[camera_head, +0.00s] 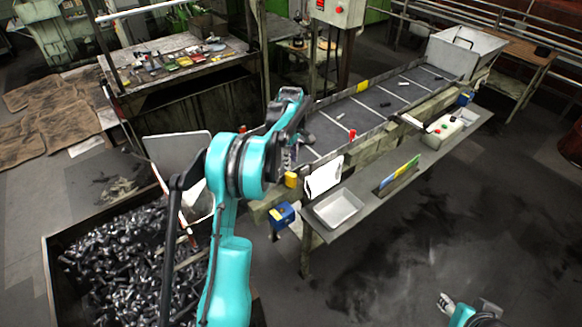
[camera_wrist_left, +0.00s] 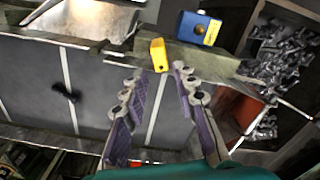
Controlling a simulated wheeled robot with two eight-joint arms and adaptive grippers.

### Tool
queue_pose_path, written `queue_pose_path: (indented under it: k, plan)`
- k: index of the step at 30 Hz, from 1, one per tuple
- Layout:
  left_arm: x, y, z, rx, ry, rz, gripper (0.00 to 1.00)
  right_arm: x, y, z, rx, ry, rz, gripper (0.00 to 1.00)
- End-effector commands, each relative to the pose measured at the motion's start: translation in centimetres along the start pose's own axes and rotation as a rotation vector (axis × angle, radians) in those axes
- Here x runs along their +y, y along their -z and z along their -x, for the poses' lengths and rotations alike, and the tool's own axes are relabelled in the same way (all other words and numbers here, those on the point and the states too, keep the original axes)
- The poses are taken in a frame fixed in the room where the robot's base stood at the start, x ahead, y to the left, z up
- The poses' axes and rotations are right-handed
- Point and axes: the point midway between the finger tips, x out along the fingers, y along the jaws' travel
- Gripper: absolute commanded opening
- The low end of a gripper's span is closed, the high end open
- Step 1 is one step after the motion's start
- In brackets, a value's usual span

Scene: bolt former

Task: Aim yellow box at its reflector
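The small yellow box (camera_head: 290,180) sits on the near rail of the conveyor, at its left end. In the left wrist view the yellow box (camera_wrist_left: 158,56) is just beyond my fingertips, roughly between their lines. My left gripper (camera_head: 287,153) is beside the box in the head view, partly hidden by my arm. The wrist view shows its fingers (camera_wrist_left: 158,75) spread apart and empty. I cannot tell for sure which part is the reflector; a yellow patch (camera_head: 362,86) shows on the far rail. My right gripper (camera_head: 468,303) is at the bottom right edge, cut off.
The dark conveyor (camera_head: 335,118) carries a few loose bolts. A blue box (camera_head: 282,215) is mounted below the rail near the yellow box. A bin of bolts (camera_head: 120,265) stands at left. A shelf with a white tray (camera_head: 338,208) runs along the near side.

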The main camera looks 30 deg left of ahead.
Motion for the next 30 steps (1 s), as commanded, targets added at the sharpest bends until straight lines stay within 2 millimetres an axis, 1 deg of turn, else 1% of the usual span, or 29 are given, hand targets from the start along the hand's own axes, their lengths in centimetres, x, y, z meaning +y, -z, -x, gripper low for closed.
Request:
queue_pose_path:
  k: [1,6,9,12,16,22,23,24,25,26,30]
  plan:
    - [0.0,0.0,-0.9,0.000,0.000,-0.001,0.28,0.0,0.0,-0.1,0.000,0.000,0.000,0.40]
    - [0.0,0.0,-3.8,0.001,-0.001,-0.002,0.28,0.0,0.0,0.0,0.000,0.000,0.000,0.40]
    - [0.0,0.0,-5.1,0.001,-0.002,-0.003,0.28,0.0,0.1,0.0,0.000,0.000,0.000,0.40]
    - [0.0,0.0,-6.0,0.001,-0.002,-0.003,0.28,0.0,0.1,0.1,0.000,0.000,0.000,0.40]
    - [0.0,-0.1,-6.5,0.001,-0.002,-0.003,0.28,0.0,0.1,0.1,0.000,0.000,0.000,0.40]
    - [0.0,-0.1,-6.5,0.001,-0.002,-0.004,0.28,0.0,0.1,0.1,0.000,0.000,0.000,0.40]
    - [0.0,-0.1,-6.5,0.001,-0.002,-0.004,0.23,0.0,0.1,0.1,0.000,0.000,0.000,0.40]
    - [0.0,-0.1,-6.5,0.001,-0.002,-0.004,0.13,0.0,0.1,0.1,0.000,0.000,0.000,0.40]
    - [0.0,-0.1,-6.5,0.001,-0.002,-0.004,0.05,0.0,0.1,0.1,0.000,0.000,0.000,0.40]
    - [0.0,-0.1,-6.5,0.001,-0.002,-0.004,0.00,0.0,0.1,0.1,0.000,0.000,0.000,0.40]
    - [0.0,-0.1,-6.5,0.001,-0.002,-0.004,0.00,0.0,0.1,0.1,0.000,0.000,0.000,0.40]
